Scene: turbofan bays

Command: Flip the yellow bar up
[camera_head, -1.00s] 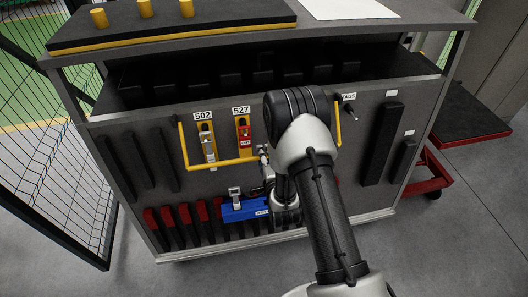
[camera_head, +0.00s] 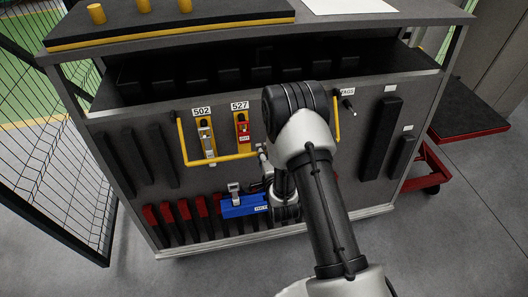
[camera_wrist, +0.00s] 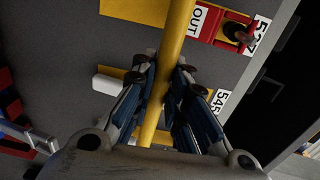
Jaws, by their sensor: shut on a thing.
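The yellow bar (camera_head: 222,160) is a U-shaped handle on the front of the grey cabinet. It hangs down, its lower rod crossing below the 502 and 527 panels; my arm hides its middle and right part. In the wrist view the bar (camera_wrist: 176,35) runs between the two fingers of my gripper (camera_wrist: 167,72), one finger on each side. My gripper is shut on the bar. In the head view the gripper is mostly hidden behind my arm.
The 502 panel (camera_head: 206,140) and red 527 panel (camera_head: 242,131) sit just behind the bar. A blue box (camera_head: 241,207) is below it. A small knob (camera_head: 348,104) sticks out to the right. A mesh fence (camera_head: 45,150) stands at left.

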